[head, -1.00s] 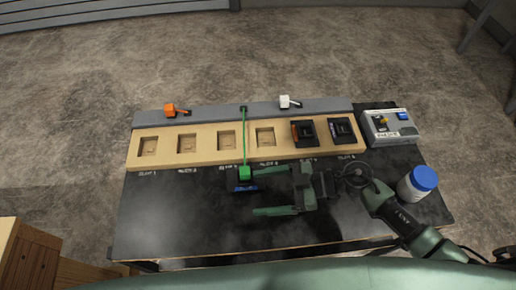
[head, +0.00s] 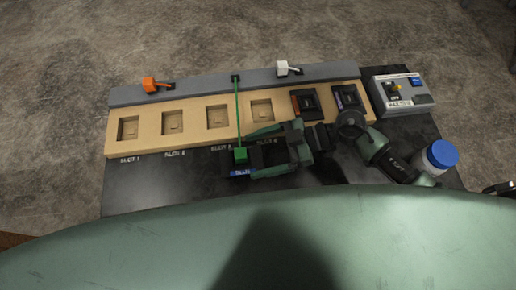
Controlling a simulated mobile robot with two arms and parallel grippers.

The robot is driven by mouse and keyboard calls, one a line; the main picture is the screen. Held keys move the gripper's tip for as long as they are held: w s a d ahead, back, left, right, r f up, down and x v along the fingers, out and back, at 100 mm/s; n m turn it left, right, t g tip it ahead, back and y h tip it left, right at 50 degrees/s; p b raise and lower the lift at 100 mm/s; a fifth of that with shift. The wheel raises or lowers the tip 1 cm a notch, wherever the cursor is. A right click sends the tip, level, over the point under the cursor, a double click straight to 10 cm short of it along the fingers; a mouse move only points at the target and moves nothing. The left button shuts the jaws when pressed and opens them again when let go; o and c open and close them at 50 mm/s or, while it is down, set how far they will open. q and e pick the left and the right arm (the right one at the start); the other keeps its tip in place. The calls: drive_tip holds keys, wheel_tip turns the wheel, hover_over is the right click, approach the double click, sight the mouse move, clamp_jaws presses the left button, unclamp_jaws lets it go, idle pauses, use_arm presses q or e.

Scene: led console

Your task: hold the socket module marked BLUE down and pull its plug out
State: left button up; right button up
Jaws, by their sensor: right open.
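The socket module marked BLUE (head: 242,173) is a dark block with a blue label on the black table front. A green plug (head: 240,155) sits on it. Its green cord (head: 238,110) runs back to the grey rail. My right gripper (head: 254,153) comes in from the right and is open. Its two green fingers point left, one behind and one in front, with their tips close to the module's right side. I cannot tell whether they touch it. The lower finger partly covers the module's surroundings. My left gripper is not in view.
A wooden board (head: 194,122) with slots lies behind; two dark modules (head: 305,103) (head: 346,97) fill its right slots. Orange (head: 150,84) and white (head: 282,67) plugs rest on the grey rail (head: 200,87). A grey box (head: 403,96) and blue-capped jar (head: 440,156) stand right.

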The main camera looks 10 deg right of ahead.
sight(231, 162)
drive_tip(key=shift+w+f, duration=0.2)
drive_tip(key=shift+f, duration=0.05)
drive_tip(key=shift+a, duration=0.3)
drive_tip(key=shift+p+x, duration=0.5)
drive_tip(key=shift+x, duration=3.1)
drive_tip(key=shift+s, duration=0.1)
drive_tip(key=c, duration=1.3)
drive_tip(key=shift+d, duration=0.1)
